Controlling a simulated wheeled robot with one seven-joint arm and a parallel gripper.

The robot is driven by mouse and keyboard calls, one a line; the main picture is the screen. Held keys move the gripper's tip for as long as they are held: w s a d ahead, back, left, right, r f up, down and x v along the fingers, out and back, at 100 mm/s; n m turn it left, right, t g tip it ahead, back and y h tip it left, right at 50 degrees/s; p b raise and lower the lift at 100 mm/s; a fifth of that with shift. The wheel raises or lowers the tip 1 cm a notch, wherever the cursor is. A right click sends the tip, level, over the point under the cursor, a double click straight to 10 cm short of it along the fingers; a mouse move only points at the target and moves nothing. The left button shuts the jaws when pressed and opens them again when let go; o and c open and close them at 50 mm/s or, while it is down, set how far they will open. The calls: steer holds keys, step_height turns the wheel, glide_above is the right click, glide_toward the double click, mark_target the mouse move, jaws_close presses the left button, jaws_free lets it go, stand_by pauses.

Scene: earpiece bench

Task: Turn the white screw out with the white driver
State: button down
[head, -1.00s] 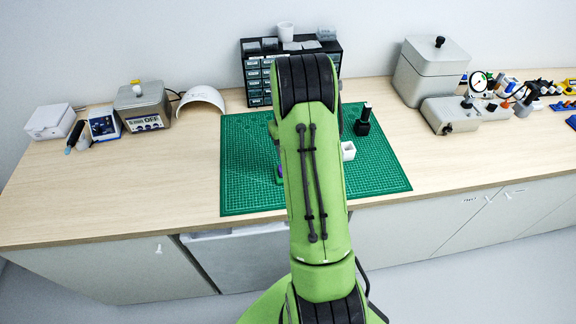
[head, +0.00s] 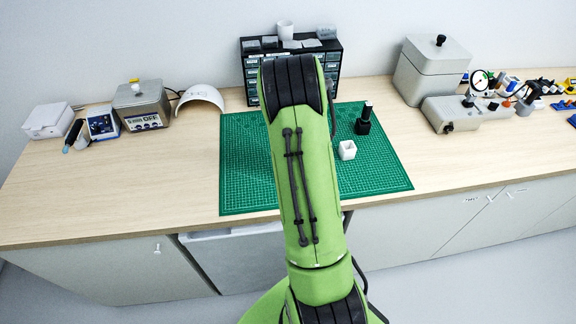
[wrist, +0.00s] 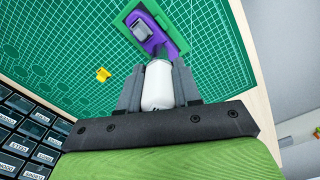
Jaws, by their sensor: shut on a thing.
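My gripper (wrist: 158,72) is shut on the white driver (wrist: 157,92) in the wrist view. The white driver's handle lies between the two grey fingers, and its far end points at a purple earpiece part (wrist: 155,42). This part has a grey block on it and sits in a green holder (wrist: 132,16) on the green mat. The driver's tip and the white screw cannot be made out, so I cannot tell whether they touch. In the head view my green arm hides the gripper, the driver and the purple part.
The green cutting mat (head: 375,170) carries a small white open box (head: 347,150) and a black holder (head: 363,124). A small yellow piece (wrist: 103,75) lies on the mat. A black drawer cabinet (head: 329,62) stands behind. The bench (head: 120,195) is bare at front left.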

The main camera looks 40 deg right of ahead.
steer(key=shift+r, duration=0.1)
stand_by(0.3)
steer(key=shift+r+p, duration=0.5)
steer(key=shift+r, duration=0.05)
steer(key=m+p, duration=0.1)
steer(key=m, duration=0.9)
steer(key=shift+m, duration=0.3)
steer(key=m, duration=0.4)
